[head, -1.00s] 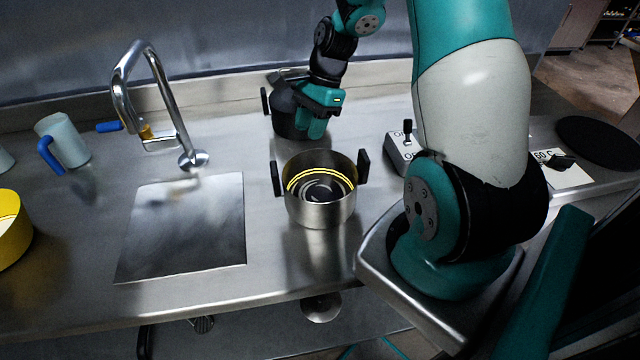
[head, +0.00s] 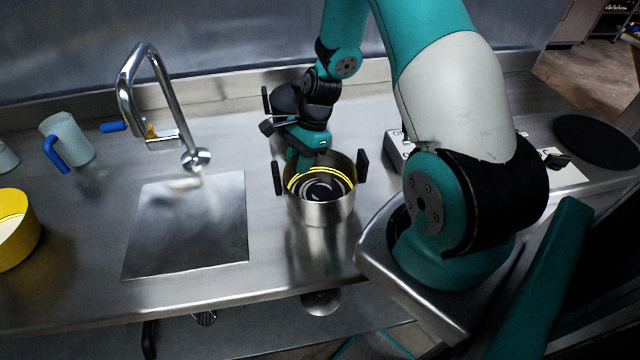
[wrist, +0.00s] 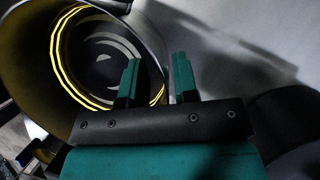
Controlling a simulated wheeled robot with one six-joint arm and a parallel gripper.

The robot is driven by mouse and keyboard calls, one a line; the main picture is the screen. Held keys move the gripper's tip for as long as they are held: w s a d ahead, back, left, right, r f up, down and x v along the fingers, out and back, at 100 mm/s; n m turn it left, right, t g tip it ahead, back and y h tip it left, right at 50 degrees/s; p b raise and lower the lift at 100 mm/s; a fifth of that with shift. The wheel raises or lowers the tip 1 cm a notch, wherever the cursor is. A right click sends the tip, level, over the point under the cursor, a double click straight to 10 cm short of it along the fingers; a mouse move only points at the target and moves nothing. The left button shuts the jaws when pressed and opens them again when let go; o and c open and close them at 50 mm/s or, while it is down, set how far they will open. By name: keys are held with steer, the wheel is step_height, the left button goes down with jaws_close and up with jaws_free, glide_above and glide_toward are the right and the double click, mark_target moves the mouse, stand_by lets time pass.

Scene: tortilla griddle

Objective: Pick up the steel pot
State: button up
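The steel pot (head: 321,207) stands upright on the steel counter, with black handles on its left and right sides and yellow rings inside. In the wrist view the pot (wrist: 100,60) fills the upper left, its opening facing the camera. My gripper (head: 303,163) is at the pot's back rim, toward its left. In the wrist view my gripper (wrist: 159,78) has its two teal fingers apart with a gap between them. One finger overlaps the pot's opening and the other lies outside it. I cannot tell whether either touches the wall.
A dark pot (head: 287,100) stands behind my gripper, partly hidden by my arm. A faucet (head: 150,90) and a square steel plate (head: 188,225) are to the left. A blue-handled pitcher (head: 68,138) and a yellow pot (head: 14,228) stand farther left. A switch box (head: 398,150) is on the right.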

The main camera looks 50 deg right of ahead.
jaws_close()
steer(key=shift+r, duration=0.15)
